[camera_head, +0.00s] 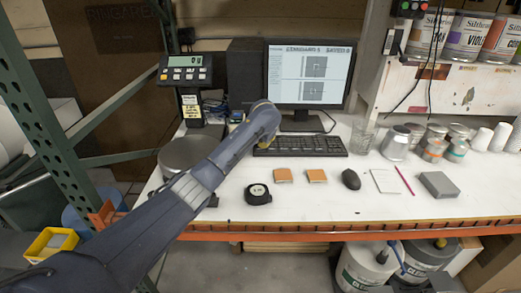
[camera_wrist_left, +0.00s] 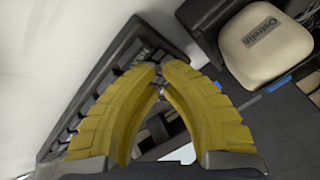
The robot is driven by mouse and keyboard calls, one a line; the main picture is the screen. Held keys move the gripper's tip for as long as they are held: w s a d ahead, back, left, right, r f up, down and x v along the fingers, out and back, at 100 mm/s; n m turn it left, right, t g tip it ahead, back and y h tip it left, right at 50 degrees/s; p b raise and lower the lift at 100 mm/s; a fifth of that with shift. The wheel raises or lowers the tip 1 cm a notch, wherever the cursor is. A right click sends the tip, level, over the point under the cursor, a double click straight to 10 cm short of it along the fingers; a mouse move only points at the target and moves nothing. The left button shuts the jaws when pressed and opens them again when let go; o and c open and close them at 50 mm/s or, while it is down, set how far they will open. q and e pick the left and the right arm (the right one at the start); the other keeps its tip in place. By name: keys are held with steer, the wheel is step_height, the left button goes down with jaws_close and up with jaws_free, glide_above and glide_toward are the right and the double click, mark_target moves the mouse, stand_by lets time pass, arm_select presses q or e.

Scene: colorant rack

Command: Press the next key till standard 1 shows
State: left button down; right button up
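The monitor (camera_head: 309,72) stands at the back of the bench, with a heading line and two picture panels. The number in the heading is too small to read surely. The black keyboard (camera_head: 310,146) lies in front of it, and it also shows in the left wrist view (camera_wrist_left: 118,62). My left gripper (camera_head: 262,144) is at the keyboard's left end, mostly hidden behind my wrist in the head view. In the left wrist view its yellow fingers (camera_wrist_left: 161,72) come together at the tips over the keyboard's edge, with nothing held. Whether they touch a key is hidden. My right gripper is out of view.
A scale (camera_head: 190,150) stands left of the keyboard. A black tape measure (camera_head: 258,194), orange-brown squares (camera_head: 283,175), a mouse (camera_head: 351,179), a notepad (camera_head: 386,181) and a grey block (camera_head: 439,185) lie in front. A glass (camera_head: 362,138) and several cans (camera_head: 396,143) stand to the right.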

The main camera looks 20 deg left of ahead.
arm_select(q)
steer(key=shift+f, duration=0.35)
stand_by(0.7)
steer(key=shift+r, duration=0.15)
stand_by(0.3)
steer(key=shift+r, duration=0.65)
steer(key=shift+r, duration=2.5)
steer(key=c, duration=2.1)
jaws_free()
steer(key=shift+c, duration=0.2)
jaws_close()
